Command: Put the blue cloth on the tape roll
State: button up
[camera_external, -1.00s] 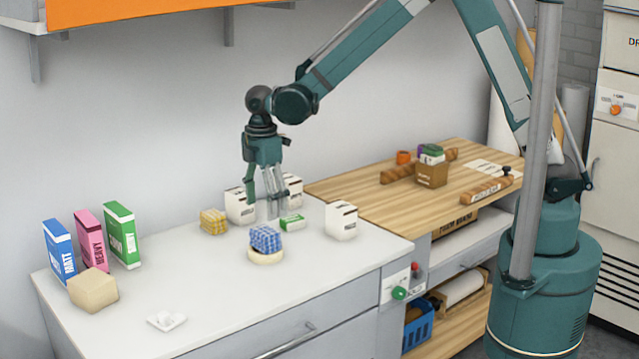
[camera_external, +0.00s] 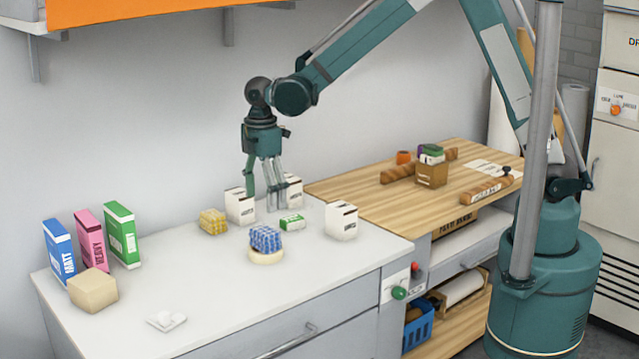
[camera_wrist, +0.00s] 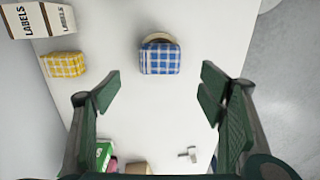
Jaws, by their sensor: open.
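The blue checked cloth (camera_external: 265,238) rests on top of the cream tape roll (camera_external: 266,257) on the white counter. In the wrist view the cloth (camera_wrist: 161,58) covers most of the roll, whose rim (camera_wrist: 158,38) shows at the upper edge. My gripper (camera_external: 263,200) is open and empty, above the counter and behind the cloth in the external view. In the wrist view my gripper (camera_wrist: 158,90) has its fingers wide apart with nothing between them, and the cloth lies beyond the fingertips.
A yellow checked cloth (camera_external: 213,222), a green-and-white box (camera_external: 291,223) and white label boxes (camera_external: 341,220) stand nearby. Blue, pink and green boxes (camera_external: 122,234) and a tan block (camera_external: 93,289) are at the left. The counter's front middle is mostly clear.

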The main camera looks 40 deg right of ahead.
jog(key=s+d+r+m+t+y, duration=0.1)
jog(key=s+d+r+m+t, duration=0.2)
jog(key=d+r, duration=0.7)
jog(key=s+d+r+m, duration=0.3)
jog(key=d+r+m, duration=0.3)
jog(key=d, duration=0.7)
jog(key=s+d+r+m+t, duration=0.1)
jog(key=s+d+m, duration=0.3)
jog(key=s+d, duration=0.5)
jog(key=s+d+r+m+t+h, duration=0.1)
jog(key=s+d+r+m+t, duration=0.1)
jog(key=s+d+m, duration=0.3)
jog(key=s+d+t, duration=0.1)
jog(key=s+d, duration=0.3)
jog(key=d, duration=0.2)
